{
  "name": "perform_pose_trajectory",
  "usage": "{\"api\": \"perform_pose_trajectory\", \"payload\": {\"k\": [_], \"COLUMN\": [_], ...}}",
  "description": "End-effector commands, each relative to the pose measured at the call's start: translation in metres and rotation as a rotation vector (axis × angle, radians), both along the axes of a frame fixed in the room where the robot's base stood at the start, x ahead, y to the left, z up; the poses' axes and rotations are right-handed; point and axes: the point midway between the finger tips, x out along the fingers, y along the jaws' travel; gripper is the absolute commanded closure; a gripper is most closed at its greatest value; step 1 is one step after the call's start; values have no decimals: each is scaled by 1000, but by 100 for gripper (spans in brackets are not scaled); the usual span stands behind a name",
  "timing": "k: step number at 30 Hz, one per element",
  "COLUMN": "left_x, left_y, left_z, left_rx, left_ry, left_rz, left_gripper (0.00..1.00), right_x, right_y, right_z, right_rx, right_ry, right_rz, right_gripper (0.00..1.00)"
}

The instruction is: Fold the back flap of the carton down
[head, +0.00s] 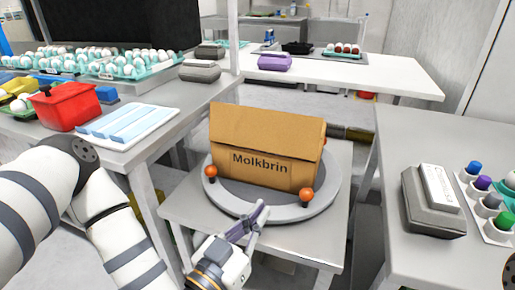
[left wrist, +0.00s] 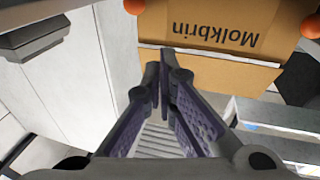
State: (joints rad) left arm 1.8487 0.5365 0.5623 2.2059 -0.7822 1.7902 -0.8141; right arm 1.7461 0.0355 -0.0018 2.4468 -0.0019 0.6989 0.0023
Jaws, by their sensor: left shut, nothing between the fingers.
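The brown carton (head: 262,177), marked "Molkbrin", stands on a round grey turntable (head: 318,203) in the head view. A broad brown panel (head: 265,130) rises above its labelled front; I cannot tell whether this is the back flap standing up. The carton's back side is hidden. My left gripper (head: 262,208) is shut and empty, low in front of the turntable's near rim. In the left wrist view its fingers (left wrist: 163,75) are closed together, and the carton (left wrist: 215,25) shows upside down beyond them. My right gripper is not clearly in view.
Orange knobs (head: 306,194) stand on the turntable's rim. A dark cylindrical thing (head: 350,132) shows behind the carton at right. The left table holds a red basket (head: 66,106) and egg trays (head: 115,66). The right table holds a grey carton (head: 432,203) and coloured cups (head: 484,183).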

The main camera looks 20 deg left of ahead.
Motion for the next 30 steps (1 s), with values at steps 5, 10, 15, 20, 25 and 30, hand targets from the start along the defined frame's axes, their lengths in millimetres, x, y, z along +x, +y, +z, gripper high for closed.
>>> {"api": "perform_pose_trajectory", "payload": {"k": [5,10,15,20,25,30], "left_x": [18,30,61,93,123,140], "left_y": [50,55,55,53,52,51], "left_z": [89,106,122,137,133,128], "left_rx": [-15,-15,-16,-16,-15,-15], "left_ry": [-348,-391,-387,-384,-375,-375], "left_rz": [216,241,242,241,240,238], "left_gripper": [100,100,100,100,100,100], "right_x": [2,2,4,5,1,-3], "right_y": [0,0,0,0,0,0], "right_z": [2,3,5,6,1,-3], "right_rx": [0,0,0,0,0,0], "right_ry": [-5,-8,-14,-16,-2,9], "right_rz": [0,0,0,0,-1,0], "right_gripper": [53,53,53,53,53,53]}}
